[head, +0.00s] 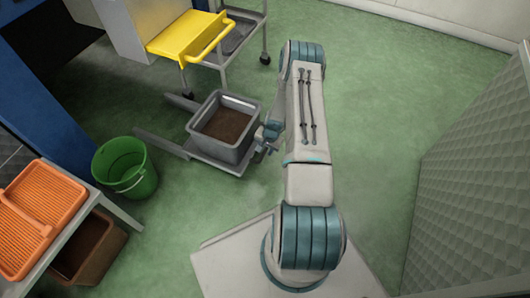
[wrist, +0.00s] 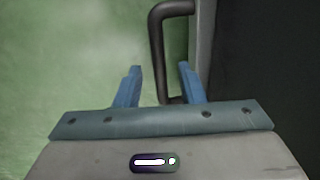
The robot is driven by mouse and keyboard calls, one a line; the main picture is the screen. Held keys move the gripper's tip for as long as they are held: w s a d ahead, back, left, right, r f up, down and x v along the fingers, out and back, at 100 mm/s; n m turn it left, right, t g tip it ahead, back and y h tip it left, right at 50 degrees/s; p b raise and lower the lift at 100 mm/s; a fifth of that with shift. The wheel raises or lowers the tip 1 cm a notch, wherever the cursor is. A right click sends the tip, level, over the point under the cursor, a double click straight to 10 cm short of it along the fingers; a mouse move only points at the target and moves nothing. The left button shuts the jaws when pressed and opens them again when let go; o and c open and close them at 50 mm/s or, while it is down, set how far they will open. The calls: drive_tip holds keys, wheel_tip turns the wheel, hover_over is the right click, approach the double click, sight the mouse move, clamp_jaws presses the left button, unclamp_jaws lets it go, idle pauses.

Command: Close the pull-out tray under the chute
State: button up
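The pull-out tray (head: 229,165) is a low grey platform on two rails, extended over the green floor. A grey bin (head: 213,154) filled with brown material stands on it. My gripper (head: 268,137) is at the bin's right side in the head view. In the wrist view my gripper (wrist: 160,75) is open, its two blue fingers apart. A dark bracket-shaped handle (wrist: 156,50) shows between and beyond the fingertips, attached to a grey edge at its right. I cannot tell whether the fingers touch it. The chute is not clearly identifiable.
A yellow tray (head: 185,38) sits on a grey wheeled cart (head: 244,28) behind the bin. A green bucket (head: 125,167) stands left of the rails. An orange crate (head: 38,222) is on a table at the left, with a brown box (head: 90,250) below. Floor to the right is clear.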

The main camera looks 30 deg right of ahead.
drive_tip(key=shift+w+f, duration=0.1)
drive_tip(key=shift+f, duration=0.6)
clamp_jaws()
drive_tip(key=shift+a, duration=0.1)
